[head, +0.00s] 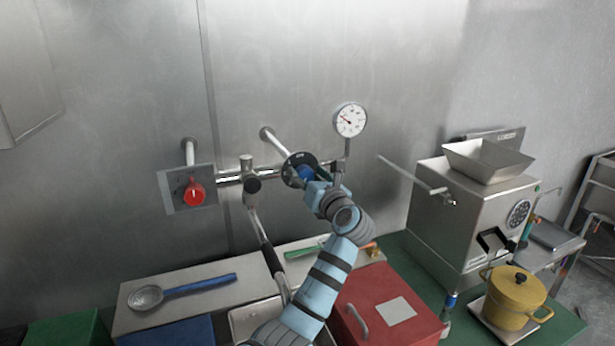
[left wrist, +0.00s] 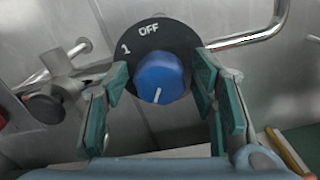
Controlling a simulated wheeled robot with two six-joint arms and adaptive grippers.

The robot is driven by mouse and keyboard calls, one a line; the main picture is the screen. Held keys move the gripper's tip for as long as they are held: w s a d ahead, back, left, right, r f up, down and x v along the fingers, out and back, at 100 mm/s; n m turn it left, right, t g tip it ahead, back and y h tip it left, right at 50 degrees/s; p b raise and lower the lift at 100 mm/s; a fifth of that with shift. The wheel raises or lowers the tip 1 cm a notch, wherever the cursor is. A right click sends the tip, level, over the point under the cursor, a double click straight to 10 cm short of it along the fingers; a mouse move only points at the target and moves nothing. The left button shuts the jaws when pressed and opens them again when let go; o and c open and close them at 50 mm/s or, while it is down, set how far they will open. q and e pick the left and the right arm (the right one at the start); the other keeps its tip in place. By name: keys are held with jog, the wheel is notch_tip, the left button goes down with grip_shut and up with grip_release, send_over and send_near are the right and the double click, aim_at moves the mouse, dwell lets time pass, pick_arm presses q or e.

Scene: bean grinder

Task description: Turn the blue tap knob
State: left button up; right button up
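The blue tap knob (left wrist: 160,78) sits on a round black dial plate (left wrist: 158,42) marked OFF and 1. Its white pointer line points downward in the left wrist view, away from OFF. In the head view the blue knob (head: 306,173) is partly covered by my left gripper (head: 318,180). In the left wrist view my left gripper (left wrist: 160,105) is open. Its green-padded fingers stand on either side of the knob, with gaps between pads and knob. My right gripper is in neither view.
A red knob (head: 195,193) is on a plate at the left of the same pipe. A pressure gauge (head: 350,120) stands above right. Below are a ladle (head: 180,290), a red box (head: 385,305) and a yellow pot (head: 515,298). A grinder (head: 470,215) stands at right.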

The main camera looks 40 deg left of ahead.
pick_arm(q)
jog(key=v, duration=1.2)
jog(key=shift+a, duration=0.15)
